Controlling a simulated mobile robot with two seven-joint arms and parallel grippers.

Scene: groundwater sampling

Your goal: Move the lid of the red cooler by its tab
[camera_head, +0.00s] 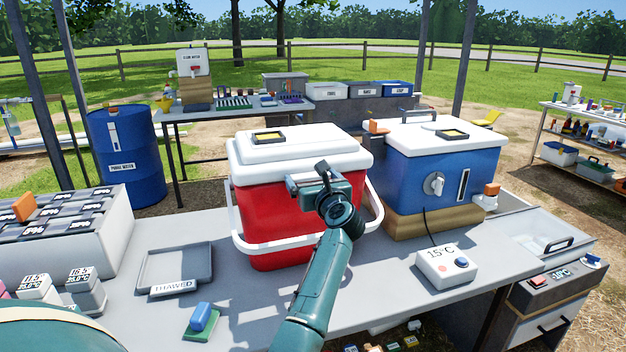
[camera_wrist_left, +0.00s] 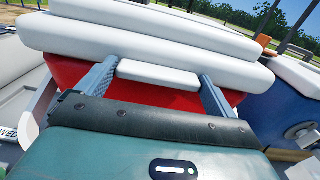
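The red cooler (camera_head: 270,215) stands on the grey table with its white lid (camera_head: 325,152) on top; a white carrying handle runs around its front. My left gripper (camera_head: 307,180) is at the front of the lid, near its front edge. In the left wrist view, its two grey fingers are spread apart (camera_wrist_left: 157,88), one on each side of the white tab (camera_wrist_left: 158,75) that projects from the lid (camera_wrist_left: 150,45). The fingers look apart from the tab's ends. My right gripper is not in view.
A blue cooler (camera_head: 440,175) on a wooden block stands close to the right. A grey tray marked THAWED (camera_head: 180,265) lies left of the red cooler. A white temperature box (camera_head: 445,268) sits front right.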

